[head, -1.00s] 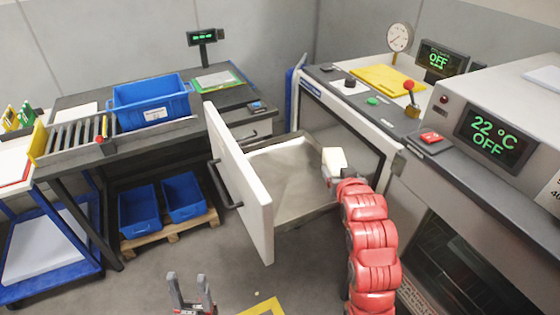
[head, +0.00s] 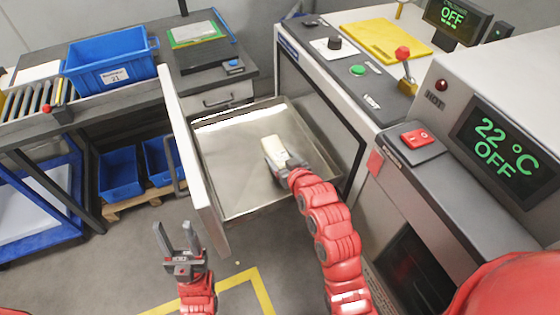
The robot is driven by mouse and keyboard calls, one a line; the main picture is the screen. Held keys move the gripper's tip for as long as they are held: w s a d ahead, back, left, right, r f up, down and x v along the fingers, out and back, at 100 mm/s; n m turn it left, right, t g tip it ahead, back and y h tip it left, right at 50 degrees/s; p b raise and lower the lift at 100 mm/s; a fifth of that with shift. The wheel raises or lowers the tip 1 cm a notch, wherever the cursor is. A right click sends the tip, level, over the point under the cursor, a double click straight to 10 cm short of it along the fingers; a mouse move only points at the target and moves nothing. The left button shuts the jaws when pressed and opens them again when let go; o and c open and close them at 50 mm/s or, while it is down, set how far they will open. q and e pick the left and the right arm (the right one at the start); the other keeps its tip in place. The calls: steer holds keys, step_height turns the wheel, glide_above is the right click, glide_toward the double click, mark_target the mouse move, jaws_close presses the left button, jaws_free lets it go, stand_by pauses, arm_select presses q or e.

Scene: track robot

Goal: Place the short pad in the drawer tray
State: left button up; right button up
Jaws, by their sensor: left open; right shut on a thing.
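The open drawer holds a grey metal tray (head: 235,180) with low walls. The short pad (head: 273,148) is a small cream block. My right gripper (head: 279,160) is shut on it, over the tray. I cannot tell whether the pad touches the tray floor. My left gripper (head: 176,240) is open and empty, outside the drawer near its white front panel (head: 190,160).
The machine with the 22 °C display (head: 505,145) stands close on the right. A blue bin (head: 110,62) sits on the roller conveyor at the left. More blue bins (head: 120,175) stand below. The tray around the pad is bare.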

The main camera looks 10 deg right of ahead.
step_height(320, 180, down, 2)
steer(key=shift+s+f, duration=0.1)
steer(key=shift+f, duration=0.2)
steer(key=shift+f, duration=0.15)
steer(key=o, duration=1.3)
steer(key=shift+o, duration=0.2)
